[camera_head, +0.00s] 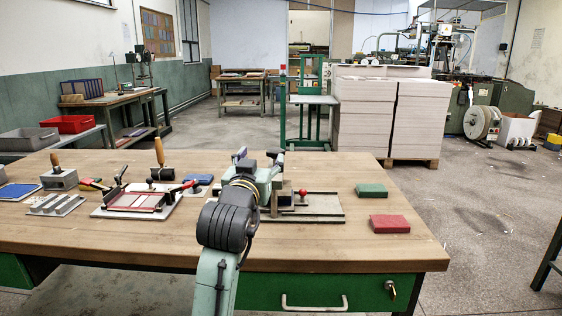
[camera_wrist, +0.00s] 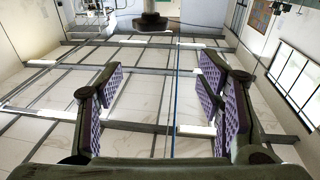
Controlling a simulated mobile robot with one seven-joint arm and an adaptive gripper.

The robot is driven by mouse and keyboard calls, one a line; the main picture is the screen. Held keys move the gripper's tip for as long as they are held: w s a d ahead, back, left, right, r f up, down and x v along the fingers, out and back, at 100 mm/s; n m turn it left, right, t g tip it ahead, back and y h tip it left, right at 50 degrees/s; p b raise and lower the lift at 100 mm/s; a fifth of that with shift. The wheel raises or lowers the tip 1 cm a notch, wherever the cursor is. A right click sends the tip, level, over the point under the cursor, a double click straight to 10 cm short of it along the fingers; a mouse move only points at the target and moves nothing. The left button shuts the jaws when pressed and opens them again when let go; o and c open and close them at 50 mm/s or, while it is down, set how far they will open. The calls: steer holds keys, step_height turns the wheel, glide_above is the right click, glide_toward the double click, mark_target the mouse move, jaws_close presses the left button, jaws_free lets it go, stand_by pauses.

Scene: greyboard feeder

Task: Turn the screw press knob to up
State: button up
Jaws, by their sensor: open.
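My gripper (camera_head: 260,160) is open above the middle of the workbench, with its fingers pointing up and away. Both fingers, with purple textured pads, show apart and empty in the wrist view (camera_wrist: 161,90). A small red ball knob (camera_head: 303,193) stands just right of my gripper, on a fixture with a flat grey-green base (camera_head: 322,216). My gripper and arm hide the left part of this fixture. I cannot tell for certain whether this is the screw press knob. The wrist view shows only ceiling, walls and windows, with no knob.
The wooden workbench (camera_head: 330,250) carries a clamping jig with red handles (camera_head: 140,200) at left, beside wooden-handled tools. A green block (camera_head: 371,190) and a red block (camera_head: 390,223) lie at right. Board stacks (camera_head: 365,115) stand behind. The bench's front right is clear.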

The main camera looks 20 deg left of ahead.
mark_target(274, 155)
steer(key=shift+g+h, duration=0.4)
steer(key=w, duration=0.4)
steer(key=w+f+p, duration=0.1)
steer(key=w, duration=0.2)
steer(key=w+p, duration=0.1)
steer(key=w, duration=0.3)
steer(key=shift+w+a+f, duration=0.25)
steer(key=shift+w+f, duration=0.1)
steer(key=shift+f, duration=0.05)
steer(key=c, duration=1.2)
